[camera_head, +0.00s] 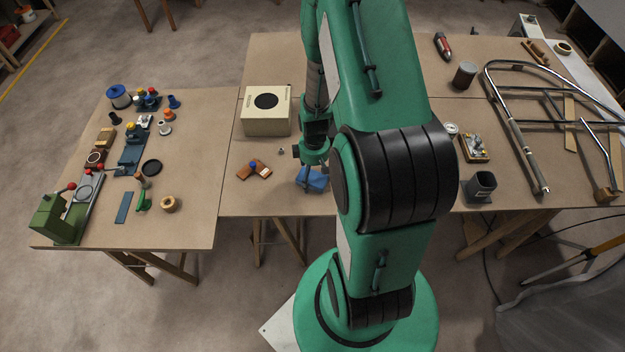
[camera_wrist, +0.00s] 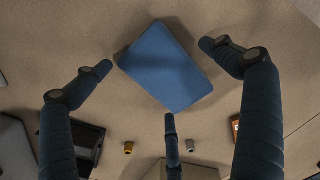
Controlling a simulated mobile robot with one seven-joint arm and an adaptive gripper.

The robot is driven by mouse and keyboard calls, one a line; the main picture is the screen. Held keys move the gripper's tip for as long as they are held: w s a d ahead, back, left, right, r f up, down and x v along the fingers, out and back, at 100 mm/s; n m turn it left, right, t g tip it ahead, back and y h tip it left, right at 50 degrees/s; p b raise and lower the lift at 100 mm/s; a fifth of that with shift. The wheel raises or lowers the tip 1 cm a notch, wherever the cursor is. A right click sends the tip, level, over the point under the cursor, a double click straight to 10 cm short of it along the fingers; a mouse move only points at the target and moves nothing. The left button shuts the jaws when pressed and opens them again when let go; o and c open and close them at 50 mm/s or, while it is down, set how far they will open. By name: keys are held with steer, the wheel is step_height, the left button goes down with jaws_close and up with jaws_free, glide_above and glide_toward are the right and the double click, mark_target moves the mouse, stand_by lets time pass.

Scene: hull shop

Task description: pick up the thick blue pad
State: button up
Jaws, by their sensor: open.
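The thick blue pad (camera_wrist: 165,66) lies flat on the brown table, turned at an angle, in the upper middle of the wrist view. In the head view the pad (camera_head: 314,180) shows in part beneath my gripper (camera_head: 311,177), with my arm hiding its right side. In the wrist view my gripper (camera_wrist: 160,88) is open and empty. Its fingers are spread around the pad, one on the left, one on the right and one at the lower edge. I cannot tell how high the fingertips are above the table.
A cream box (camera_head: 266,111) with a black disc stands behind and left of the pad. A brown wooden piece (camera_head: 254,170) with a blue knob lies to the left. The table's front edge is close to the pad.

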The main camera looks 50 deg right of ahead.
mark_target(314, 174)
steer(key=c, duration=1.1)
steer(key=shift+r, duration=0.15)
steer(key=shift+c, duration=0.2)
steer(key=shift+r, duration=0.6)
step_height(314, 174, up, 2)
steer(key=shift+r+p, duration=0.15)
steer(key=shift+p, duration=0.25)
steer(key=s+a, duration=0.3)
steer(key=s, duration=0.1)
steer(key=s+a, duration=0.2)
steer(key=s, duration=0.3)
steer(key=s+a+r+p, duration=0.1)
steer(key=s+a, duration=0.2)
steer(key=s, duration=0.1)
steer(key=shift+s+a+r, duration=0.1)
steer(key=shift+s+a, duration=0.15)
steer(key=shift+a, duration=0.1)
steer(key=shift+c, duration=0.2)
